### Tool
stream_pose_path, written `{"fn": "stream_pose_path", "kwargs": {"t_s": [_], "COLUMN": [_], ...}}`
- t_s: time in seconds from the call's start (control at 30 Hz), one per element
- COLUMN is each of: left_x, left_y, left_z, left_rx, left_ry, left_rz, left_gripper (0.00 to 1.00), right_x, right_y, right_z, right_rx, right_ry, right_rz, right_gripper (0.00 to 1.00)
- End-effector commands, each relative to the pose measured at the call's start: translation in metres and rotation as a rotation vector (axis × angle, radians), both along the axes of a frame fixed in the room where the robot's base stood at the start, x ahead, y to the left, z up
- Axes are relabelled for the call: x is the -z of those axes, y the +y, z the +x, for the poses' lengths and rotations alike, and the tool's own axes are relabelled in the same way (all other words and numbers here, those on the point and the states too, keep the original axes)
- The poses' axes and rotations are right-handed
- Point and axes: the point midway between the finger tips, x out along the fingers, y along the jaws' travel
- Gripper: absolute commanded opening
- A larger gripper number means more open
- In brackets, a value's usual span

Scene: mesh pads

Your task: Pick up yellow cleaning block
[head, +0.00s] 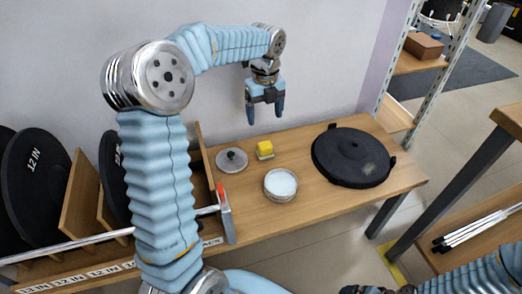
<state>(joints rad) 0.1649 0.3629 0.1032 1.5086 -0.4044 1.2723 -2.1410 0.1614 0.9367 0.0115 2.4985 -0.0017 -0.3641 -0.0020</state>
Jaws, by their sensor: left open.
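The yellow cleaning block (265,148) lies on the wooden table (300,205), with a paler layer along its lower edge. My left gripper (265,116) hangs above and behind the block near the wall, fingers pointing down, open and empty. It is apart from the block. My right arm shows at the bottom right corner; a dark part of it reaches the lower edge, but its fingertips are not visible.
A round metal lid (231,160) with a knob lies left of the block. A round dish with white contents (281,184) stands in front. A large black disc (352,156) lies to the right. A wooden rack (82,198) with black discs stands left.

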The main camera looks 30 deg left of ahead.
Motion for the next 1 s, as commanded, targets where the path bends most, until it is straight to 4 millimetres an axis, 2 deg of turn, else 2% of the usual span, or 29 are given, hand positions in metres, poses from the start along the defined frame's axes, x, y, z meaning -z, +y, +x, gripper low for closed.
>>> {"fn": "stream_pose_path", "kwargs": {"t_s": [0.17, 0.43, 0.67, 0.9, 1.0], "left_x": [0.014, 0.070, 0.090, 0.128, 0.136], "left_y": [-0.004, -0.004, -0.003, -0.002, -0.002], "left_z": [0.001, 0.001, 0.001, 0.002, 0.003], "left_rx": [0.090, 0.088, 0.085, 0.085, 0.084], "left_ry": [0.001, 0.001, 0.001, 0.002, -0.001], "left_rz": [0.000, 0.000, 0.000, 0.000, 0.000], "left_gripper": [0.79, 0.79, 0.79, 0.79, 0.79], "right_x": [0.004, 0.012, 0.013, 0.018, 0.018], "right_y": [-0.001, -0.003, -0.004, -0.006, -0.006], "right_z": [0.000, 0.002, 0.002, 0.002, 0.003], "right_rx": [0.003, 0.007, 0.008, 0.010, 0.011], "right_ry": [-0.001, -0.003, -0.003, -0.005, -0.005], "right_rz": [-0.001, -0.005, -0.007, -0.008, -0.009], "right_gripper": [1.00, 1.00, 1.00, 1.00, 1.00]}}
